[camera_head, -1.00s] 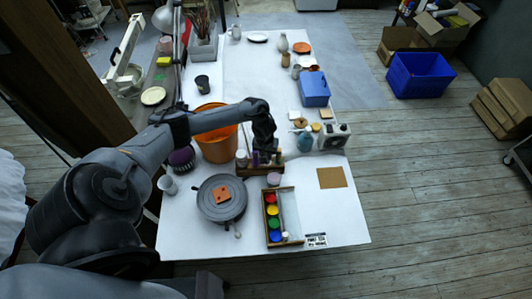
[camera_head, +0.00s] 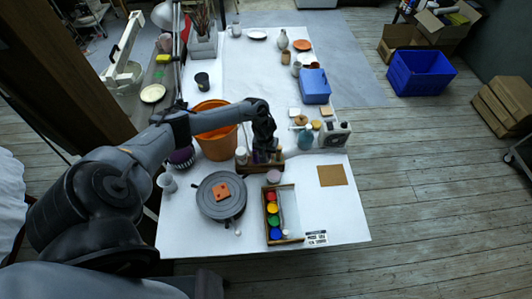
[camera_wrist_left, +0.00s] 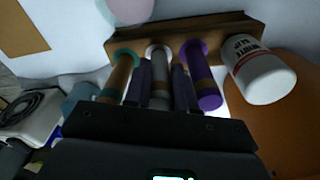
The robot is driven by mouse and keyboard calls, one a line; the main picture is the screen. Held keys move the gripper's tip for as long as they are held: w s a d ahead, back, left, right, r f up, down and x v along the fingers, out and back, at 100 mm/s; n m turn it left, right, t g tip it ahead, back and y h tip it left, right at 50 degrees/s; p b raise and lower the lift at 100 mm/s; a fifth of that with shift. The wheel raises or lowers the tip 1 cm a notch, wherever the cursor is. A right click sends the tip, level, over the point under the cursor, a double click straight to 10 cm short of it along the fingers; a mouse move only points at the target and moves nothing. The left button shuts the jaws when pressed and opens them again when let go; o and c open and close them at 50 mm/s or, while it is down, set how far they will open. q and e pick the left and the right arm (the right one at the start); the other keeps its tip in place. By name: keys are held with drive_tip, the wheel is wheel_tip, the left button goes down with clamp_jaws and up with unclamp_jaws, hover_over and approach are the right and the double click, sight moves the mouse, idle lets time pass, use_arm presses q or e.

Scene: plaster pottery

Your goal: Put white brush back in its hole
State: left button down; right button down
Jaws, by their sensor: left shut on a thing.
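The brush rack (camera_head: 262,168) is a brown wooden block on the white table, below my left gripper (camera_head: 264,148) in the head view. In the left wrist view the rack (camera_wrist_left: 230,30) holds a teal brush (camera_wrist_left: 119,75) and a purple brush (camera_wrist_left: 203,80), each at a ring of its own colour. My left gripper (camera_wrist_left: 161,88) is shut on the white brush (camera_wrist_left: 160,65) between them. The white brush lines up with the white ring; how deep it sits in the hole is hidden. My right gripper is not in view.
A white jar (camera_wrist_left: 262,75) stands at the rack's end, close to the purple brush. An orange bucket (camera_head: 216,143) is left of the rack. A grey turntable (camera_head: 221,197) and a paint box (camera_head: 283,214) are nearer.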

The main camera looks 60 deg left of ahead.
use_arm(q)
drive_tip(key=shift+f, duration=0.2)
drive_tip(key=c, duration=0.8)
unclamp_jaws()
drive_tip(key=shift+c, duration=0.2)
